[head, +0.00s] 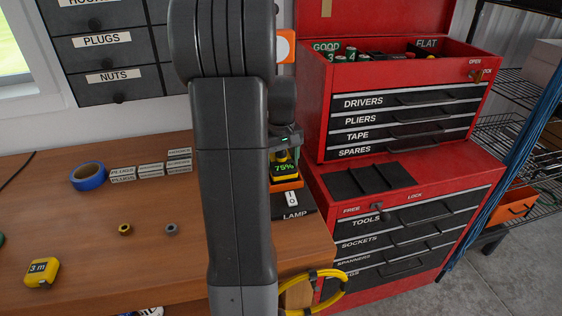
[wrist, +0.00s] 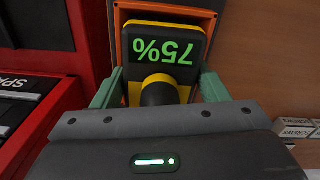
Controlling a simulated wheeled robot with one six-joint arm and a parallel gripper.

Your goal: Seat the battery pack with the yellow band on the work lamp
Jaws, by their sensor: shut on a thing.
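The battery pack (head: 284,168) shows a green 75% display and a yellow band. In the wrist view the pack (wrist: 165,52) is upside down in the picture, with an orange rim around its far end. My gripper (wrist: 160,88) is shut on the pack, one greenish finger on each side. In the head view my gripper (head: 286,140) is partly hidden behind my arm. The work lamp's orange holder (head: 285,186) is directly below the pack, above a black base marked LAMP. I cannot tell whether the pack is fully down in the holder.
A red tool chest (head: 400,185) stands close on the right of the lamp. Blue tape (head: 88,176), small label blocks (head: 150,169), two nuts and a yellow tape measure (head: 41,272) lie on the bench (head: 150,215). A yellow cable (head: 318,283) hangs at the bench's front edge.

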